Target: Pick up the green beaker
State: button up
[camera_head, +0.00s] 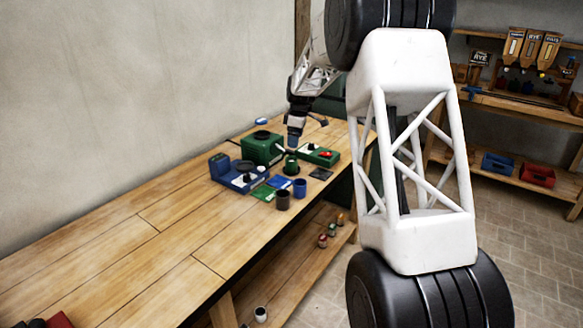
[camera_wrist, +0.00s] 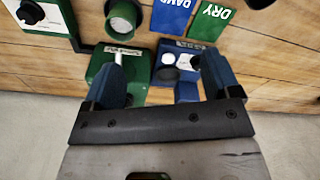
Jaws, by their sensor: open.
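The green beaker (camera_head: 291,165) stands upright on the wooden bench, among the instruments, just below my gripper (camera_head: 294,140) in the head view. In the wrist view the round green beaker (camera_wrist: 124,18) shows from above near the top edge, with a pale inside. My gripper (camera_wrist: 163,75) is open, its two blue fingers apart with nothing held between them. The beaker lies beyond the fingertips, up and to the left of the gap, not between them.
A green machine (camera_head: 262,148) and a blue instrument (camera_head: 240,177) stand behind and left of the beaker; a green box (camera_head: 320,156) sits right. Brown (camera_head: 283,200) and blue (camera_head: 299,188) cups and green (camera_head: 262,192) and blue (camera_head: 278,182) cards lie nearer. The bench's left is largely clear.

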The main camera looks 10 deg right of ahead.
jog(key=n, duration=0.2)
send_over(291, 163)
jog(key=w, duration=0.3)
notch_tip(291, 163, down, 8)
jog(key=shift+s+d, duration=0.25)
jog(key=shift+d, duration=0.2)
jog(key=shift+f, duration=0.15)
jog(key=shift+a+f, duration=0.1)
jog(key=shift+f, duration=1.15)
jog(key=shift+a+f, duration=0.15)
jog(key=shift+f, duration=2.45)
jog(key=c, duration=1.1)
jog(key=shift+r, duration=5)
